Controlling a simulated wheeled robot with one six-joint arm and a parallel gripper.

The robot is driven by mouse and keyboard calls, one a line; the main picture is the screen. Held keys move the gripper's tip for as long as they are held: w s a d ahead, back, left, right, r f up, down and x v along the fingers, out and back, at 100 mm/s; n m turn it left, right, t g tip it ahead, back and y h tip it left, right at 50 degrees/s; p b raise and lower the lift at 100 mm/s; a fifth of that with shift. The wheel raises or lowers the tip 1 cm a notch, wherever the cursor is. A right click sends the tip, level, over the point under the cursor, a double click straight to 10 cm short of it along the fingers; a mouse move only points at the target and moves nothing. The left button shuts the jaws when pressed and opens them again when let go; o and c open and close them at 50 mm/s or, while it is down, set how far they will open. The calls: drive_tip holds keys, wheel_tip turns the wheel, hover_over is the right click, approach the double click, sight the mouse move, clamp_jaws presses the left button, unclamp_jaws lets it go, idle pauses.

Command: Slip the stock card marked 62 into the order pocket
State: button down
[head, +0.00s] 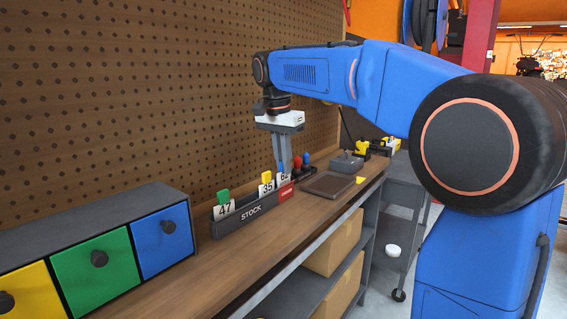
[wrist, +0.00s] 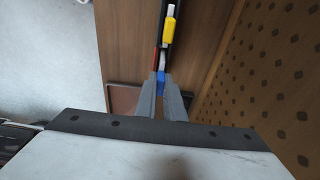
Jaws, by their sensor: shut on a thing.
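The stock card marked 62 (head: 285,178) is white with a blue tab, which also shows in the wrist view (wrist: 159,83). My gripper (head: 281,166) is shut on that blue tab, and the card hangs upright below the fingers. A small red-fronted holder (head: 287,193), its label too small to read, sits at the right end of the stock rack; it may be the order pocket. The card's lower edge is at or behind its red front; I cannot tell how deep it sits. The dark rack marked STOCK (head: 251,213) holds card 47 (head: 225,209) and card 35 (head: 266,188).
Red and blue handled tools (head: 302,161) stand just behind the card. A dark flat tray (head: 328,184) lies to the right on the wooden bench. The pegboard (head: 150,90) rises close behind. Coloured drawers (head: 110,260) stand at front left.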

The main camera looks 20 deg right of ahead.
drive_tip(key=c, duration=1.8)
unclamp_jaws()
wheel_tip(320, 180, up, 17)
drive_tip(key=s+a, duration=0.1)
drive_tip(key=a, duration=0.1)
drive_tip(key=shift+s, duration=0.25)
drive_tip(key=shift+r, duration=0.1)
drive_tip(key=s+d+f+n+t, duration=0.1)
drive_tip(key=s+d+f+n, duration=0.2)
drive_tip(key=s+f, duration=0.7)
drive_tip(key=s+d+f+n+t+y, duration=0.1)
drive_tip(key=s+d+f+n, duration=0.2)
drive_tip(key=s+f, duration=0.8)
drive_tip(key=s+d+f+n+t, duration=0.1)
drive_tip(key=s+d+f+n, duration=0.2)
drive_tip(key=s+f, duration=0.8)
wheel_tip(320, 180, down, 8)
drive_tip(key=shift+f+n+t, duration=0.2)
drive_tip(key=shift+n+t, duration=0.2)
drive_tip(key=shift+n, duration=0.5)
